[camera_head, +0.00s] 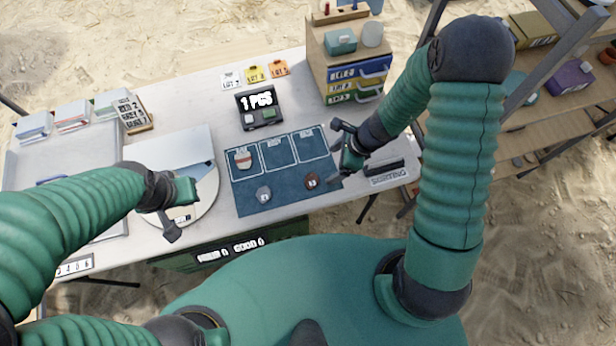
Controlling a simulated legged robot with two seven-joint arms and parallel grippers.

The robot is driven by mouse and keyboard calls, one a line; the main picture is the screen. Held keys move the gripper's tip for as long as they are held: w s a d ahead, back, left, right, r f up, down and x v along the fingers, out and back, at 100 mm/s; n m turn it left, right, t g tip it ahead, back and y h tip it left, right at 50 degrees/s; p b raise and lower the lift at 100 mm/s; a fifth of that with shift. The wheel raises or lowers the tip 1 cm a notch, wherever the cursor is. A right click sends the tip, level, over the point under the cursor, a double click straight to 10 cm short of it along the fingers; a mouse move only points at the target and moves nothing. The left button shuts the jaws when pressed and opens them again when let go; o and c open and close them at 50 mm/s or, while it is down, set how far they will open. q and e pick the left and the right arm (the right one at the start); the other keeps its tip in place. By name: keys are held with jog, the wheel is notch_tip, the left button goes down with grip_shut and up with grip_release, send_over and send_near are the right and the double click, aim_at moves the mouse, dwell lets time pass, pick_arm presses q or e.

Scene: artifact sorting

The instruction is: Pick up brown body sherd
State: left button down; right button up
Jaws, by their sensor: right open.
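A small brown sherd (312,182) with a light mark lies on the lower right of the blue sorting mat (285,195). A grey sherd (263,194) lies to its left on the mat. A pale sherd with a reddish band (243,158) lies in the mat's left outlined box. My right gripper (337,152) is open and empty, above the mat's right edge, up and right of the brown sherd and apart from it. My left gripper (176,222) is over the round white plate at left; whether its fingers are apart is unclear.
A black display (262,108) stands behind the mat, with several lot cards (255,73) beyond. A wooden drawer unit (350,60) stands at back right. A labelled block (386,173) sits right of the mat. The round white plate (200,208) is at left.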

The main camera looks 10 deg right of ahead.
jog(key=b, duration=0.3)
send_over(312, 181)
jog(key=s+d, duration=0.1)
jog(key=d, duration=0.1)
notch_tip(312, 181, down, 8)
jog(key=shift+s+a+f, duration=0.15)
jog(key=f, duration=0.3)
jog(key=w+f+b, duration=0.1)
jog(key=f, duration=0.1)
jog(key=shift+a+f, duration=0.1)
jog(key=shift+f, duration=0.2)
jog(key=shift+a+f, duration=0.15)
jog(key=shift+a, duration=0.35)
jog(key=c, duration=0.4)
pick_arm(q)
jog(key=f, duration=0.4)
jog(key=shift+a+f, duration=0.35)
jog(key=shift+a, duration=0.05)
pick_arm(e)
jog(key=shift+d, duration=0.2)
jog(key=c, duration=1)
